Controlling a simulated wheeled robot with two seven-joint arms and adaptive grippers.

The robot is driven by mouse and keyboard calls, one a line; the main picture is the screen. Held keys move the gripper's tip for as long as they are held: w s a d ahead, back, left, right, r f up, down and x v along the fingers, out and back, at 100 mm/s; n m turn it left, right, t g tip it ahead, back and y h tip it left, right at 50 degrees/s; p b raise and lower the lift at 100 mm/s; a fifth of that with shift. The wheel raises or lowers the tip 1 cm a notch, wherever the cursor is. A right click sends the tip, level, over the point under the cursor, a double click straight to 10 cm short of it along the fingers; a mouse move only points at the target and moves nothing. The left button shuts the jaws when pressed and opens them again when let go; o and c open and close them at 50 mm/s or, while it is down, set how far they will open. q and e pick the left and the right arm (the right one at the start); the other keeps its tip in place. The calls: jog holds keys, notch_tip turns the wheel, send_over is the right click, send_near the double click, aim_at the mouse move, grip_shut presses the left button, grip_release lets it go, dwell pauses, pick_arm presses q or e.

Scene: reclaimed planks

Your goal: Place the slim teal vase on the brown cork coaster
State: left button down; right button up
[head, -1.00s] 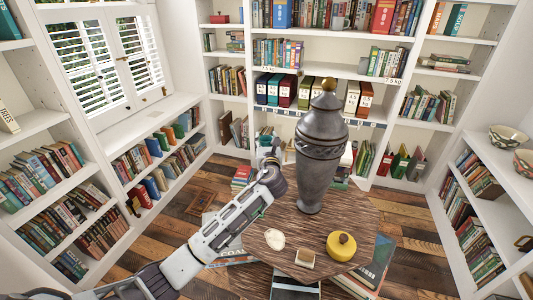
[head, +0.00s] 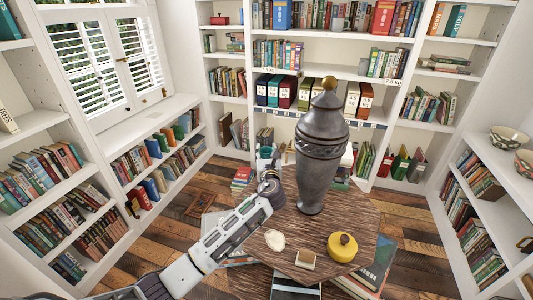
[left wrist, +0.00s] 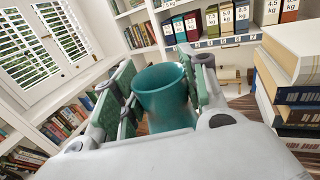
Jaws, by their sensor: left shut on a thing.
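The slim teal vase (left wrist: 165,97) is between the fingers of my left gripper (left wrist: 160,92) in the left wrist view, with its open rim showing. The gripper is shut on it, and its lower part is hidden. In the head view my left gripper (head: 268,156) is over the far left side of the wooden table, left of a big dark urn; the vase is hard to make out there. The small square brown cork coaster (head: 305,259) lies near the table's front edge, apart from the gripper. My right gripper is not in view.
The tall dark urn (head: 322,150) stands on the table (head: 355,212), right of my gripper. A white shell-like object (head: 275,240) and a yellow round pot (head: 342,247) flank the coaster. A book stack (left wrist: 290,85) is close right in the wrist view. Bookshelves surround the table.

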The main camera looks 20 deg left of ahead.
pick_arm(q)
jog(key=c, duration=0.8)
grip_release()
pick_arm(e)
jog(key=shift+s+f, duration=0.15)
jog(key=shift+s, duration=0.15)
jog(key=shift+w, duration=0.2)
pick_arm(q)
jog(key=shift+s+d, duration=0.25)
jog(key=shift+s, duration=0.45)
jog(key=shift+p+v, duration=0.45)
jog(key=shift+v, duration=4.85)
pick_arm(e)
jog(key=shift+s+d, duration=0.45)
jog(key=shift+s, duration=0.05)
pick_arm(q)
jog(key=shift+r, duration=0.1)
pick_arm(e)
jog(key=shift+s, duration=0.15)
